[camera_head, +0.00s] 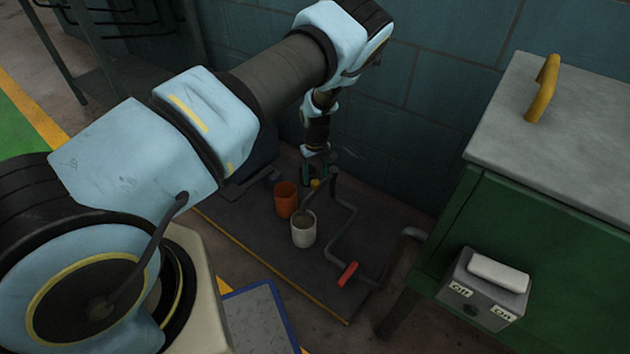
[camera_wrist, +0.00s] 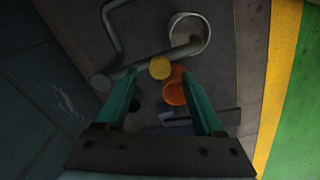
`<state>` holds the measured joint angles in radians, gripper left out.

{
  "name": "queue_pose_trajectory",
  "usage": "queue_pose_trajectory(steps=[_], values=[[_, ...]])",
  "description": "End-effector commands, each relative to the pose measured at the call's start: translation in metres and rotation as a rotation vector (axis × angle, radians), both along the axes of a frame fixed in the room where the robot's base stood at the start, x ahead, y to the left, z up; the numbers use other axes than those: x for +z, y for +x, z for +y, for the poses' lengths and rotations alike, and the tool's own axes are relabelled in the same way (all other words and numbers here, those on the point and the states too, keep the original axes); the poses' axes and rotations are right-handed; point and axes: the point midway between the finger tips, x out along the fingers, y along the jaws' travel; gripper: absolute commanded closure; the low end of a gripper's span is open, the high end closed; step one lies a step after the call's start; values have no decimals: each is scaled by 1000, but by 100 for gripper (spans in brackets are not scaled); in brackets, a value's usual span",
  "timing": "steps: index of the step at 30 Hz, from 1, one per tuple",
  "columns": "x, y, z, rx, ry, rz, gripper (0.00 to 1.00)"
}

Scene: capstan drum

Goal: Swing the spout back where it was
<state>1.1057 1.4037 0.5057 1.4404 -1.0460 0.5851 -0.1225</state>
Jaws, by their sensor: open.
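The spout (camera_head: 310,201) is a grey pipe reaching from an upright pipe at the back to above the white cup (camera_head: 304,234). In the wrist view the spout (camera_wrist: 140,69) slants across, its end over the white cup (camera_wrist: 178,34). A round yellow knob (camera_head: 315,184) sits at the spout; it also shows in the wrist view (camera_wrist: 160,68). An orange cup (camera_head: 286,202) stands left of the white cup, partly behind a finger in the wrist view (camera_wrist: 173,94). My gripper (camera_head: 317,172) is open and empty, pointing down, its fingers on either side of the knob; contact cannot be told.
A bent pipe (camera_head: 347,228) runs along the dark platform (camera_head: 257,231) to a red handle (camera_head: 347,273). A green cabinet (camera_head: 557,240) with a switch box (camera_head: 484,287) stands at right. A block wall (camera_head: 420,100) closes the back. The platform's front left is clear.

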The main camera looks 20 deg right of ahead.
Motion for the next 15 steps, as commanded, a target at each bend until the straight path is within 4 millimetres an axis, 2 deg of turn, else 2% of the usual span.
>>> queue_pose_trajectory(steps=[1, 6, 15], values=[[-9, 0, 1, -1, 3, 0, 30], [-23, 0, 1, 0, 1, 0, 30], [-26, 0, 0, 0, 0, 0, 30]])
